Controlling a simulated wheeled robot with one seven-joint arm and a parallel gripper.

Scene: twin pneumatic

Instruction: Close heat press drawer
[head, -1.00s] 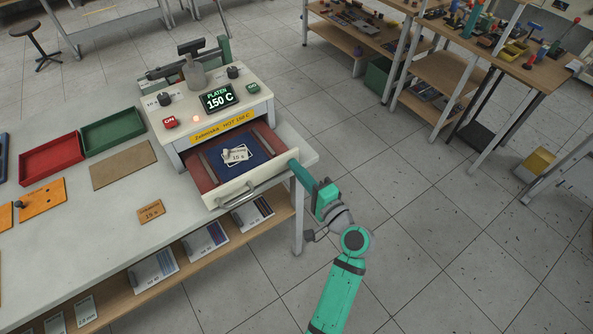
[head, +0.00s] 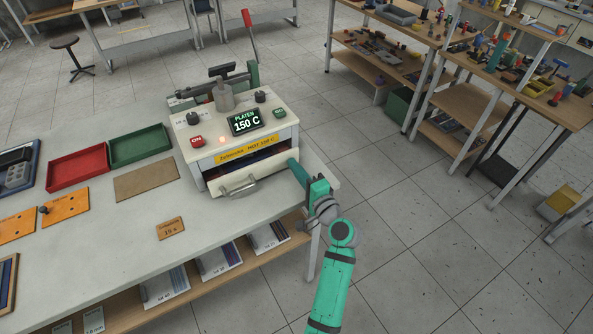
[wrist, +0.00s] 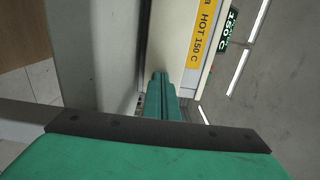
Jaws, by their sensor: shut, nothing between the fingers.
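The heat press (head: 240,125) stands on the workbench in the head view, its display reading 150 C. Its drawer (head: 238,178) is mostly pushed in, with a narrow dark gap still showing above its white front. The drawer's metal handle (head: 239,186) faces the near side. My gripper (head: 295,165) is shut and empty, its fingertips at the right end of the drawer front; I cannot tell whether they touch it. In the wrist view, the shut fingers (wrist: 160,88) point at the press beside its yellow HOT 150 C label (wrist: 203,35).
A red tray (head: 78,168), a green tray (head: 140,146) and a brown board (head: 146,180) lie left of the press. A small tag (head: 170,228) lies in front. The bench's right edge is below my gripper, with open floor beyond.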

